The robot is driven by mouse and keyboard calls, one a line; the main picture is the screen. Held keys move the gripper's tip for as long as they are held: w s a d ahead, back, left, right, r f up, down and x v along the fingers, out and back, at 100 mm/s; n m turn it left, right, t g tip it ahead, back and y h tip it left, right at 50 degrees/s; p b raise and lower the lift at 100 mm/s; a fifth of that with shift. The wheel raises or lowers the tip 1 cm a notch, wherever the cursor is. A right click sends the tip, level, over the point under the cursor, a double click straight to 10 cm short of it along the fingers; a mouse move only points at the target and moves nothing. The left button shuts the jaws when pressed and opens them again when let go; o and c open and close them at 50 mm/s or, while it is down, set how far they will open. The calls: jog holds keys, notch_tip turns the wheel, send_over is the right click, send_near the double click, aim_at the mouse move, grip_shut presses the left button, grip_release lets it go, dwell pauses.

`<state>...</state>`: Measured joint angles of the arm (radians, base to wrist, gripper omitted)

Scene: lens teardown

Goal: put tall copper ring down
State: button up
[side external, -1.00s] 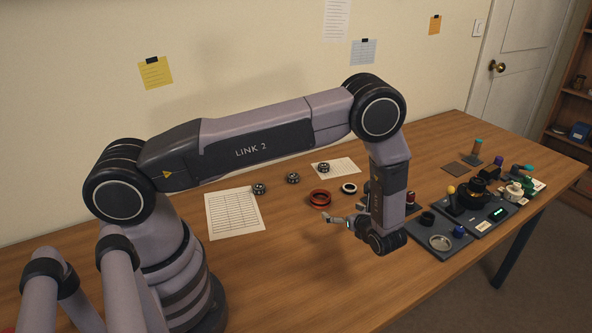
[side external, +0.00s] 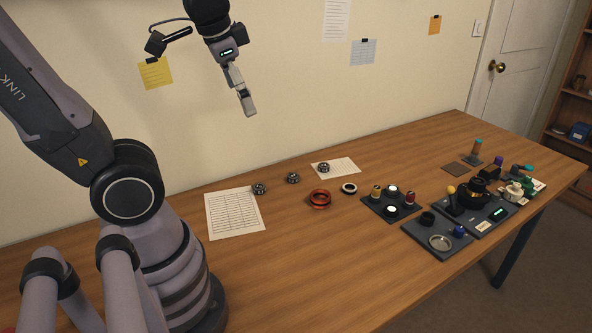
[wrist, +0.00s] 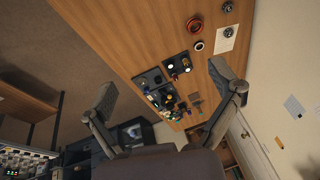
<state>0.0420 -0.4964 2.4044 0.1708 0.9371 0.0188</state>
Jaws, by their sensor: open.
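A wide orange-red ring (side external: 319,199) with a dark centre lies on the bare wooden table; it is the closest match to the tall copper ring, though I cannot be sure. It also shows in the wrist view (wrist: 194,24). My gripper (side external: 246,102) is high above the back of the table, up and left of the ring and well apart from it. In the wrist view my gripper (wrist: 163,76) has its two fingers spread wide, with nothing between them.
A black ring with a pale centre (side external: 349,188) lies right of the orange-red ring. Several dark metal rings (side external: 292,178) lie behind. Dark trays (side external: 424,241) with small parts stand at right. A printed sheet (side external: 234,214) lies at left. The front middle table is clear.

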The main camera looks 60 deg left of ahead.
jog(key=shift+s+d+r+n+t+h, duration=0.15)
jog(key=shift+s+d+n+t+h, duration=0.15)
jog(key=shift+s, duration=0.35)
jog(key=shift+s+d+r+n+t+h, duration=0.15)
jog(key=shift+s+d+n+t, duration=0.15)
jog(key=shift+s, duration=0.3)
jog(key=shift+s+d+r+n+t+h, duration=0.15)
jog(key=shift+s+d+n+t+h, duration=0.2)
jog(key=shift+s, duration=0.3)
